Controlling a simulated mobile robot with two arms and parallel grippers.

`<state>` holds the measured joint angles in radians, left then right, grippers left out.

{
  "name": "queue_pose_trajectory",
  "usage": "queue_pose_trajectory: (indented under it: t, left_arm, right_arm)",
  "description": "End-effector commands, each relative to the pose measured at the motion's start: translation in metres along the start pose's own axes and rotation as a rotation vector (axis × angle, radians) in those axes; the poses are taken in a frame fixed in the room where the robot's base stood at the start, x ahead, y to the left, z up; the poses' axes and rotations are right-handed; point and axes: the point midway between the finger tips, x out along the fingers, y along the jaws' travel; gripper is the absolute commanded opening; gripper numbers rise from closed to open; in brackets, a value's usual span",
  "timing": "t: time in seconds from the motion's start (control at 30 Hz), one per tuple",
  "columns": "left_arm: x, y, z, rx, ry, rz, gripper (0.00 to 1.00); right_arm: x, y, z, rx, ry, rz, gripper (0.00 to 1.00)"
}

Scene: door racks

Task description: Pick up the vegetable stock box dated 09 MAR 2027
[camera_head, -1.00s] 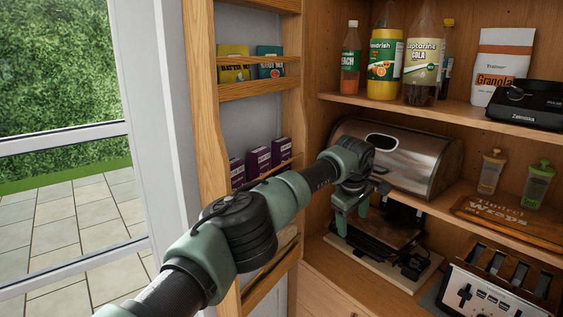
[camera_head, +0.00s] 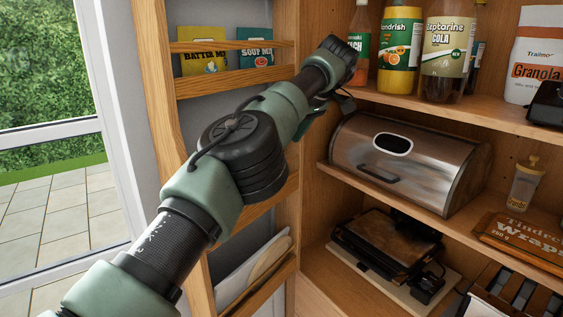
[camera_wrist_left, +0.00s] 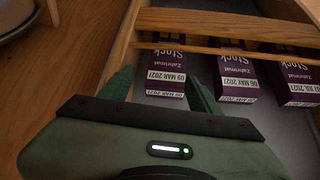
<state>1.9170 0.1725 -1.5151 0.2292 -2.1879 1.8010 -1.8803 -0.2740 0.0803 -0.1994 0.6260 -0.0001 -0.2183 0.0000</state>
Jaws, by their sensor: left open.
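In the left wrist view, three purple vegetable stock boxes stand in a row in a door rack. The left box (camera_wrist_left: 166,72) reads 09 MAR 2027. The middle box (camera_wrist_left: 235,72) has a small date that I cannot read surely, and the right box (camera_wrist_left: 294,82) seems to read 01 JUL 2027. My left gripper (camera_wrist_left: 160,78) is open, with one finger on each side of the left box in the picture; I cannot tell how deep they reach or whether they touch. In the head view my arm hides the boxes and the gripper. My right gripper is not in view.
A wooden rail (camera_wrist_left: 225,45) crosses in front of the boxes. Above are racked packets (camera_head: 202,52). On the right, cupboard shelves hold bottles (camera_head: 400,45), a bread bin (camera_head: 405,155) and a grill (camera_head: 388,245). The lower rack holds plate-like items (camera_head: 255,265).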

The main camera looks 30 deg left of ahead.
Motion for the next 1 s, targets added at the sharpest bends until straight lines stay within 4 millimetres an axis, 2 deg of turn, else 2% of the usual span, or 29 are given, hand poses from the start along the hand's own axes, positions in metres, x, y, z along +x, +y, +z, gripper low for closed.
queue_pose_trajectory:
  t: [0.07,0.3,0.37,0.47,0.63,0.77,0.93,0.97,1.0]
  left_arm:
    - [0.009,0.0,-0.001,-0.001,0.001,0.0,0.67]
    - [0.027,-0.001,0.0,0.0,0.0,0.0,0.67]
    - [0.034,-0.001,0.001,0.001,-0.001,0.0,0.67]
    - [0.048,-0.003,0.002,0.002,-0.002,0.0,0.67]
    - [0.068,-0.003,0.002,0.0,-0.001,0.001,0.67]
    - [0.074,-0.003,0.002,0.0,-0.001,0.003,0.67]
    - [0.075,-0.003,0.002,-0.001,0.0,0.003,0.67]
    - [0.075,-0.003,0.002,-0.001,0.0,0.003,0.62]
    - [0.075,-0.003,0.002,-0.001,0.0,0.003,0.51]
  right_arm:
    - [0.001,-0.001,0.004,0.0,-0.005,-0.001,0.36]
    - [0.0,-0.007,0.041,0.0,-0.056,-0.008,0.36]
    - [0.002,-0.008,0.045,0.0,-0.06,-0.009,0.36]
    - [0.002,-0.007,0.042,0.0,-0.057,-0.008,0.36]
    - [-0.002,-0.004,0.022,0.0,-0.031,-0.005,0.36]
    - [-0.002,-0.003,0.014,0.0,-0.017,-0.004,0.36]
    - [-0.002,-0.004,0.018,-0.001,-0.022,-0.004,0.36]
    - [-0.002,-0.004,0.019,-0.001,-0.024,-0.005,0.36]
    - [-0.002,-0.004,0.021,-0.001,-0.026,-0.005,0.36]
